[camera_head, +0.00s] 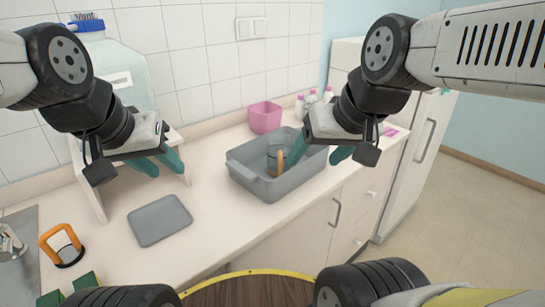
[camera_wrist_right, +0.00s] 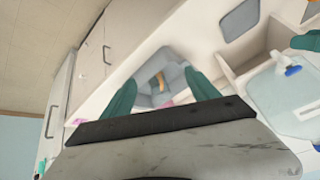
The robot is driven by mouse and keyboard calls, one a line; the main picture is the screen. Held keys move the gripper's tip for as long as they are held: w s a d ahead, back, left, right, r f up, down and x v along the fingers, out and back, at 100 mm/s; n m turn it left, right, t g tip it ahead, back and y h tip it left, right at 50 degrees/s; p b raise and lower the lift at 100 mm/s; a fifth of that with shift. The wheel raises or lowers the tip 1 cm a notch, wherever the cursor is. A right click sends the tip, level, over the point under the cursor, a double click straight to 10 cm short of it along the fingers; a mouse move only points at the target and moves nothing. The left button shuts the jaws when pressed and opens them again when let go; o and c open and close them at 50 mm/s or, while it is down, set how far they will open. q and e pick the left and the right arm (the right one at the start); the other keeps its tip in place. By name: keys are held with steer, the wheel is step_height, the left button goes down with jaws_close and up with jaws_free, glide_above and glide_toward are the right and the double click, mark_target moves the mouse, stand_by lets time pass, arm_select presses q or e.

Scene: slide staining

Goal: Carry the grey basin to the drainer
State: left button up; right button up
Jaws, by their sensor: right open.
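The grey basin (camera_head: 262,184) stands on the counter, right of centre. Inside it are a grey, glassy-looking object (camera_head: 273,158) and an orange handle (camera_head: 281,161), partly hidden. My right gripper (camera_head: 318,154) is open above the basin's right part, with teal fingers apart. In the right wrist view the basin (camera_wrist_right: 146,88) shows between the open fingers (camera_wrist_right: 163,90). My left gripper (camera_head: 161,164) hangs open and empty over the counter at the left. A ridged grey surface (camera_head: 22,226) at the far left may be the drainer; I cannot tell for sure.
A flat grey tray (camera_head: 160,220) lies between the basin and the left edge. An orange-handled holder (camera_head: 62,246) stands at left. A pink tub (camera_head: 265,117) and several bottles stand behind the basin. A large water container (camera_head: 118,66) stands on a white shelf (camera_head: 92,190).

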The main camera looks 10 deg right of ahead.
steer(key=shift+c, duration=0.2)
steer(key=shift+w, duration=0.1)
steer(key=c, duration=0.4)
steer(key=shift+w+d+r, duration=0.1)
steer(key=shift+w+r, duration=0.05)
steer(key=shift+w, duration=0.2)
steer(key=c, duration=0.3)
steer(key=w, duration=0.2)
steer(key=w+n+g, duration=0.1)
steer(key=shift+w+d+r+h, duration=0.2)
steer(key=shift+w+r+h, duration=0.15)
steer(key=shift+h, duration=0.05)
jaws_close()
steer(key=w+d+f+n+g+h, duration=0.1)
steer(key=w+f+n+g, duration=0.25)
steer(key=w, duration=0.65)
steer(key=w+d+f+n+g, duration=0.15)
steer(key=w+f, duration=0.35)
steer(key=w, duration=0.6)
steer(key=f, duration=1)
steer(key=shift+s+a, duration=0.25)
steer(key=shift+s, duration=0.05)
